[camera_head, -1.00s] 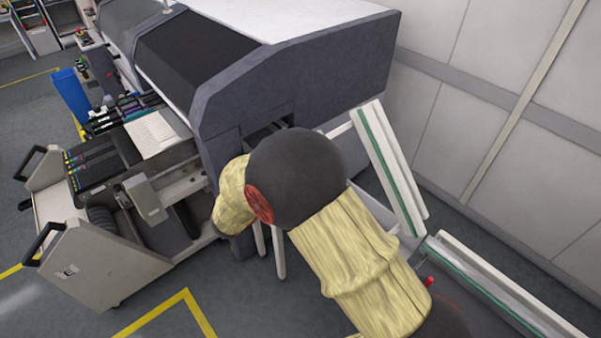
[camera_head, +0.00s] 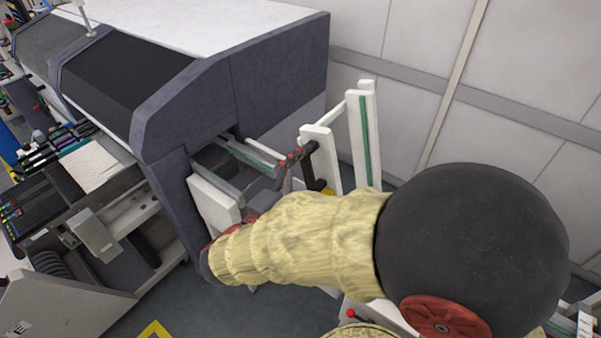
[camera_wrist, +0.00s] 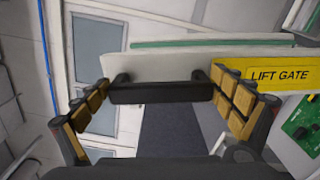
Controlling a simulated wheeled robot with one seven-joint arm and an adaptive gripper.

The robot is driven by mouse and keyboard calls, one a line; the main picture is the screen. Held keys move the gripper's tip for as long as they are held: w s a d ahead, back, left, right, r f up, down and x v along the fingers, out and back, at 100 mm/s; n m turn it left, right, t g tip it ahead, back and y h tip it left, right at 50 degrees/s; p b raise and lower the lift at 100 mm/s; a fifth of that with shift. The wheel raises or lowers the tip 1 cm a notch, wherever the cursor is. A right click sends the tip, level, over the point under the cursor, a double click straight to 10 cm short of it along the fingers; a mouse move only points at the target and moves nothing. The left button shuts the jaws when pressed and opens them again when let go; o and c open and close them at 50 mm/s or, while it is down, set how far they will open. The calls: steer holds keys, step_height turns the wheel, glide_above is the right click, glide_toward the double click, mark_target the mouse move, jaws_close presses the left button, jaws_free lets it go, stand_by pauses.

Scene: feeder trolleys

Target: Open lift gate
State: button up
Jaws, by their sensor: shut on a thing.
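The lift gate (camera_head: 361,130) is a section with two white rails, a green strip and a crossbar. It stands steeply raised beside the grey machine in the head view. Its white panel (camera_wrist: 165,64) and yellow "LIFT GATE" label (camera_wrist: 283,77) show in the wrist view. The black handle (camera_wrist: 160,92) lies across the view between the padded fingers of my gripper (camera_wrist: 160,80). My gripper is shut on this handle. In the head view my arm hides much of the gripper and the lower end of the gate.
The grey machine (camera_head: 235,90) stands close on the left, with rails sticking out of its opening. A feeder trolley (camera_head: 55,290) stands at the lower left. A panelled wall (camera_head: 540,80) is behind the gate. A conveyor piece (camera_head: 585,325) shows at the lower right.

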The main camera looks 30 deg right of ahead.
steer(key=shift+s+d+r, duration=0.1)
steer(key=shift+s+r, duration=0.05)
steer(key=shift+s, duration=0.15)
steer(key=o, duration=1.3)
steer(key=shift+o, duration=0.2)
steer(key=v, duration=1.2)
